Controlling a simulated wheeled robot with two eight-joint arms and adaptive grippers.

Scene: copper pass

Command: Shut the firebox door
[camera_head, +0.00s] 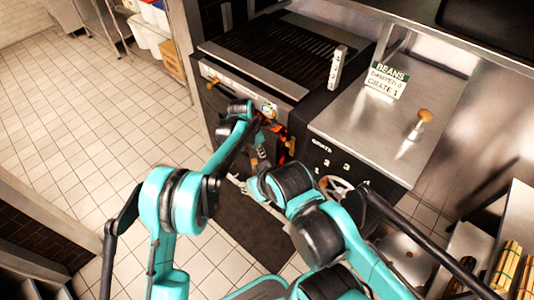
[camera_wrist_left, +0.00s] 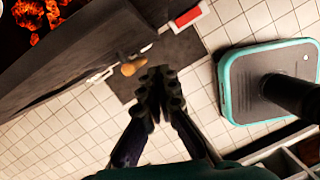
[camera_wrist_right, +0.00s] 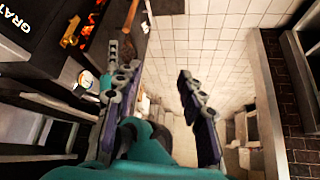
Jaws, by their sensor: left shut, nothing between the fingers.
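The firebox opening shows glowing orange coals (camera_head: 290,146); the coals also show in the left wrist view (camera_wrist_left: 40,18) and the right wrist view (camera_wrist_right: 88,32). A dark panel (camera_wrist_left: 75,62), seemingly the firebox door standing open, lies beside them in the left wrist view. A wooden knob (camera_wrist_left: 134,66) shows at its edge. My left gripper (camera_wrist_left: 160,76) is shut and empty, its tips just beside the knob; whether they touch, I cannot tell. My right gripper (camera_wrist_right: 157,72) is open and empty, in front of the stove. My arms hide much of the door in the head view.
The grill grate (camera_head: 265,45) tops the stove. A steel counter (camera_head: 365,135) to its right carries a sign (camera_head: 384,80) and a wooden-knobbed lever (camera_head: 424,115). A dark mat (camera_head: 240,222) lies on the tiled floor. Firewood (camera_head: 508,265) sits at lower right. Free floor is at left.

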